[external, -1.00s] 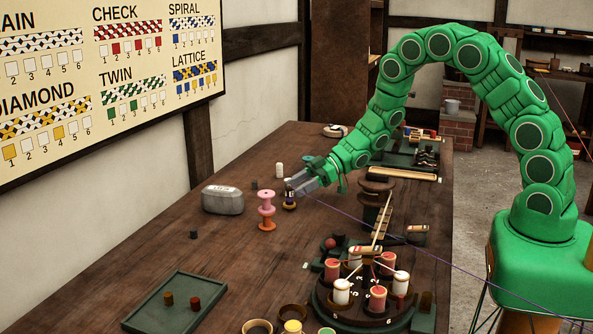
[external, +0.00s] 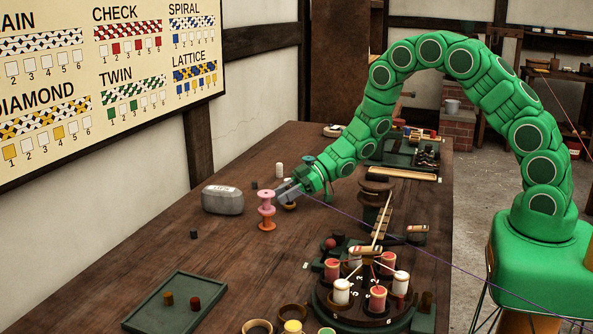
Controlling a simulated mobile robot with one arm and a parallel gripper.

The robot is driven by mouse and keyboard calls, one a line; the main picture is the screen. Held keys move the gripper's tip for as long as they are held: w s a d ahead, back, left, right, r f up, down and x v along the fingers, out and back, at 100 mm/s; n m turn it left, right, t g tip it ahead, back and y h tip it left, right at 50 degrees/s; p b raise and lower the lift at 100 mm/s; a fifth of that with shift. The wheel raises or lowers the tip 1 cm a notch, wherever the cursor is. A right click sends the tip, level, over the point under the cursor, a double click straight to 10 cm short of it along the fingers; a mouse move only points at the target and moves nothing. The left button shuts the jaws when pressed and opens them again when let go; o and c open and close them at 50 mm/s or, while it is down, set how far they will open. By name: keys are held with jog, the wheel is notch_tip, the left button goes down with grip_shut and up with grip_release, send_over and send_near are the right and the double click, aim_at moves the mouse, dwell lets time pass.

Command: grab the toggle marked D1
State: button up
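I cannot read the mark D1 on anything in this view. Small pale pieces with reddish ends, possibly toggles, show in two places: one (external: 418,229) on a small dark block right of the stepped rack, and several (external: 422,135) at the far end of the table. My gripper (external: 281,195) is low over the table's middle, far from these pieces. Its grey fingers point down and left, just right of a pink and orange spool (external: 267,211).
A grey stone-like block with a label (external: 222,200) lies left of the spools. A round stand with numbered spools (external: 340,316) is at the front right. A green tray (external: 200,284) holds two small pegs. A thin purple line crosses from the gripper area to the lower right.

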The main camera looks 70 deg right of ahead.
grip_shut()
jog(key=shift+r, duration=0.1)
